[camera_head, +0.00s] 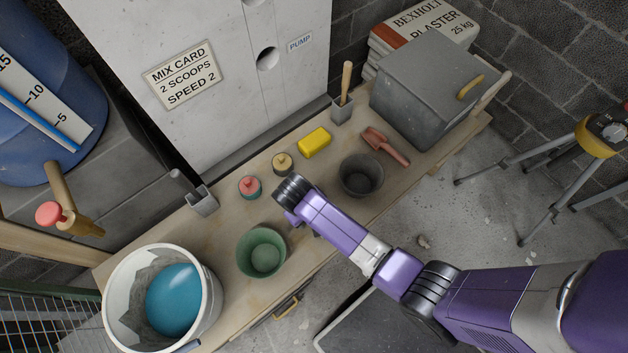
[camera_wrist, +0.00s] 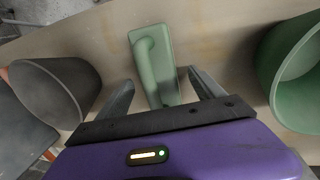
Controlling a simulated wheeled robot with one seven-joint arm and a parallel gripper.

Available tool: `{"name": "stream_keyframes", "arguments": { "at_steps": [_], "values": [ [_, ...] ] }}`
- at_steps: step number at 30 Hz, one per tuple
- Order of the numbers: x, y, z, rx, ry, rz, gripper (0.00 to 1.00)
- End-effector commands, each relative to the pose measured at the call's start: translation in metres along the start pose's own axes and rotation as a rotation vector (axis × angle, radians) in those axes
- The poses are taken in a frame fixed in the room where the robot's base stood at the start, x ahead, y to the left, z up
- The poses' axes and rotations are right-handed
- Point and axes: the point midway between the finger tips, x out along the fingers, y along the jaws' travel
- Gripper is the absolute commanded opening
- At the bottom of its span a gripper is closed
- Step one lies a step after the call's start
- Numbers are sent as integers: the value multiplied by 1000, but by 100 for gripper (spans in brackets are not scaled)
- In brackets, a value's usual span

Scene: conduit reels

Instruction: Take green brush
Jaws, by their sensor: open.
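The green brush (camera_wrist: 155,65) lies on the wooden bench top in the wrist view. It is pale green, with a flat rectangular block and a raised, rounded handle running along it. My gripper (camera_wrist: 160,78) is open, with one finger on each side of the brush's handle. The near end of the brush is hidden behind the gripper's body, and I cannot tell whether the fingers touch it. In the head view my arm reaches over the bench and covers the brush.
A green bucket (camera_head: 262,253) stands left of my gripper and a dark grey bucket (camera_head: 361,176) right of it. Behind are a yellow sponge (camera_head: 314,142) and two small round pots. A white bucket (camera_head: 200,305) with blue contents stands at the bench's left end.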

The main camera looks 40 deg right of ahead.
Motion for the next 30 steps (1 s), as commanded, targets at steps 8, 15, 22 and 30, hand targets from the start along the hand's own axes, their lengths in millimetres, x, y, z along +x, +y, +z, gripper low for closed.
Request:
{"name": "stream_keyframes", "arguments": {
  "at_steps": [8,15,22,30],
  "values": [
    [20,0,0,0,1,-1,78],
    [19,0,0,0,1,-1,62],
    [19,0,1,0,1,-1,17],
    [19,0,0,0,1,-1,8]
  ]
}}
